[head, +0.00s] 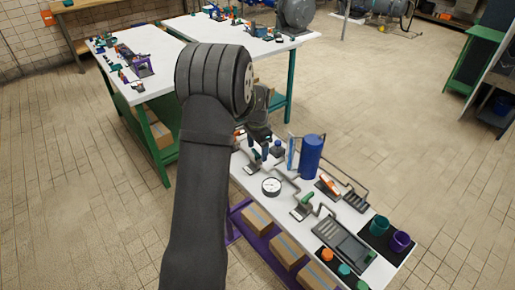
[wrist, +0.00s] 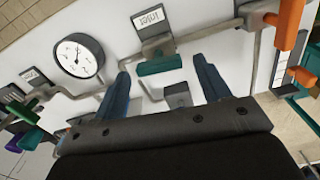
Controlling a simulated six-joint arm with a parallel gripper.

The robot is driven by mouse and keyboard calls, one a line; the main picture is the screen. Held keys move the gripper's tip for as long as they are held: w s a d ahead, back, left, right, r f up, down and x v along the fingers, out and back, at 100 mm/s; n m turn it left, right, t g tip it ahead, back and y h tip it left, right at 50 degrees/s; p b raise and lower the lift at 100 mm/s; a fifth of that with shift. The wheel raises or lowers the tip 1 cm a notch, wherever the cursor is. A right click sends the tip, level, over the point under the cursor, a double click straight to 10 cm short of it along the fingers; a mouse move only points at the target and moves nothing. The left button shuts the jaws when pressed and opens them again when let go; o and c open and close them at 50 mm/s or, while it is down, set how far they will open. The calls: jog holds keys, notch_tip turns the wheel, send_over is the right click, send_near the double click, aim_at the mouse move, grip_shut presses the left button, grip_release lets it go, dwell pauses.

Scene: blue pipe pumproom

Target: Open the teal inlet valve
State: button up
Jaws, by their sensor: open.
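The teal inlet valve handle (wrist: 160,66) shows in the wrist view, lying crosswise in front of a dark plate with a label that seems to read "inlet" (wrist: 152,20). A grey pipe runs past it on both sides. My gripper (wrist: 161,68) is open, with one blue finger to the left of the handle and one to the right. The handle appears between the fingertips; I cannot tell how far it is from them in depth. In the head view my gripper (head: 260,153) hangs over the far left part of the white bench, and the teal handle is hidden there.
A round gauge (wrist: 80,55) sits left of the valve in the wrist view. An orange handle (wrist: 290,24) stands at right. In the head view, a blue tank (head: 311,157) stands close right of my gripper. A green handle (head: 308,198) and purple cup (head: 400,241) are nearer.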

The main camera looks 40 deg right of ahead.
jog(key=c, duration=1)
jog(key=shift+o, duration=0.2)
jog(key=shift+n, duration=0.8)
jog(key=o, duration=1)
jog(key=shift+c, duration=0.2)
notch_tip(320, 180, up, 17)
jog(key=shift+r, duration=0.2)
jog(key=shift+f, duration=0.15)
